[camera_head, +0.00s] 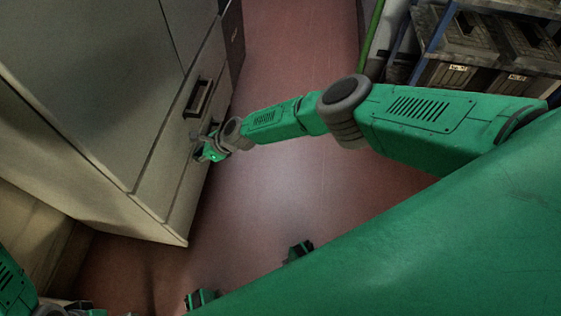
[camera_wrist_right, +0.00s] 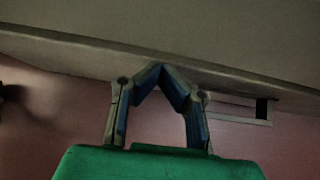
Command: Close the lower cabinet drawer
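The grey cabinet (camera_head: 95,85) stands at the left in the head view, with drawer fronts facing right. A dark handle (camera_head: 197,98) sits on the upper drawer front. The lower drawer front (camera_head: 185,208) is below it and looks about flush with the cabinet, though the gap is hard to judge. My right gripper (camera_head: 206,144) is at the lower front and hides part of it. In the wrist view its fingertips (camera_wrist_right: 160,70) meet in a point against or very near the grey panel (camera_wrist_right: 200,45), holding nothing. My left arm (camera_head: 14,284) shows at the bottom left; its gripper is mostly cut off.
Reddish floor (camera_head: 290,60) lies open right of the cabinet. A shelf rack with dark bins (camera_head: 455,45) stands at the upper right. In the wrist view a dark handle-like opening (camera_wrist_right: 262,109) shows right of the fingers.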

